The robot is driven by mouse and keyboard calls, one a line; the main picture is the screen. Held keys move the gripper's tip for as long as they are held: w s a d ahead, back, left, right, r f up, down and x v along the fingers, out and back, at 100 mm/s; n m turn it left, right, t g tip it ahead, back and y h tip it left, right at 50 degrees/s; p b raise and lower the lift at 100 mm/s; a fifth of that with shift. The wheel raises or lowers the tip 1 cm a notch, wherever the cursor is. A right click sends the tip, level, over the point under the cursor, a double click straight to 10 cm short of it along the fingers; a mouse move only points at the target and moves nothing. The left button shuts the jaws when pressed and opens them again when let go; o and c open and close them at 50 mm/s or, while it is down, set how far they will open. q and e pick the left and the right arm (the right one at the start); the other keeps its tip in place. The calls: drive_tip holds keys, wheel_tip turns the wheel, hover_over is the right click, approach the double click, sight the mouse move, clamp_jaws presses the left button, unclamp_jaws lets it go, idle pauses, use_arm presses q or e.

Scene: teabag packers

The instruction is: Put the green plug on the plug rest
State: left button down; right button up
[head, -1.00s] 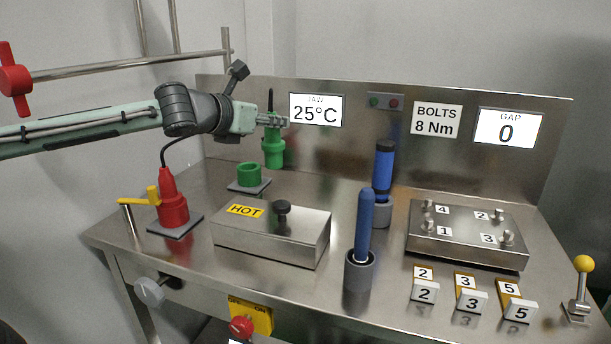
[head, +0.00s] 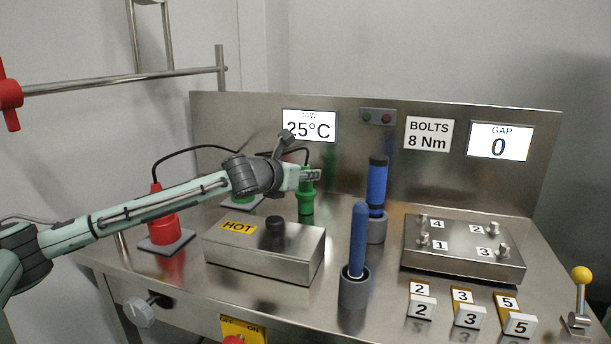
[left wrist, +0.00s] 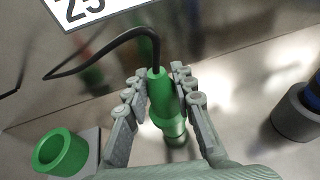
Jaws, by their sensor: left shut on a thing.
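The green plug (head: 306,201) hangs upright with a black cable from its top, behind the hot box. It also shows in the left wrist view (left wrist: 160,93). My left gripper (head: 312,175) is shut on its upper part, with a finger on each side in the left wrist view (left wrist: 157,74). I cannot tell whether the plug's lower end touches the table. An empty green ring on a grey plate (left wrist: 62,154) is to the left of the plug; my arm partly hides it in the head view. No clearly marked plug rest shows. My right gripper is not in view.
A metal box marked HOT (head: 270,254) stands in front of the plug. Two blue-handled tools stand in grey cups (head: 355,290) to the right. A red plug (head: 157,222) is at the left. The steel back panel (head: 345,165) is close behind.

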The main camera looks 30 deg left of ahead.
use_arm(q)
drive_tip(key=shift+r, duration=0.15)
drive_tip(key=c, duration=1.7)
unclamp_jaws()
drive_tip(key=shift+f, duration=0.2)
drive_tip(key=o, duration=0.4)
